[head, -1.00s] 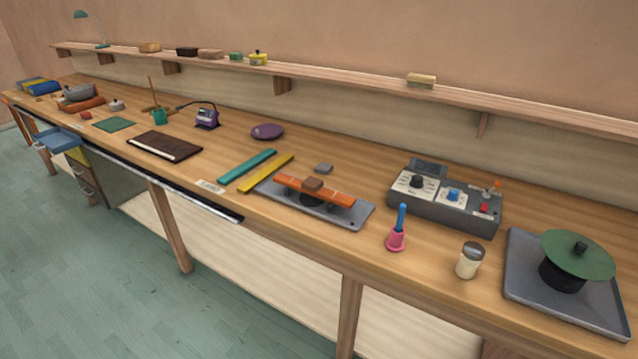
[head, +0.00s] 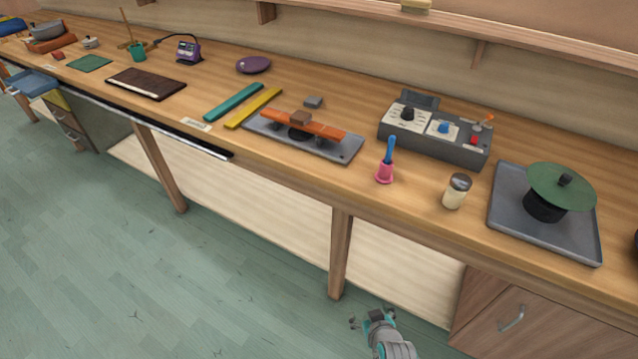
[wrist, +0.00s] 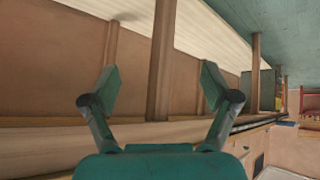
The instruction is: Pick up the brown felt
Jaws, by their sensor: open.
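No piece is plainly felt in the head view. A dark brown flat piece (head: 146,82) with a pale front edge lies on the bench at the left. I cannot tell which of these is the brown felt. My gripper (head: 368,318) is low in front of the bench, below the top and well apart from both. In the wrist view my gripper (wrist: 160,88) is open and empty, with neither brown thing between its fingers.
Bench legs and drawers stand near my gripper. The floor is clear.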

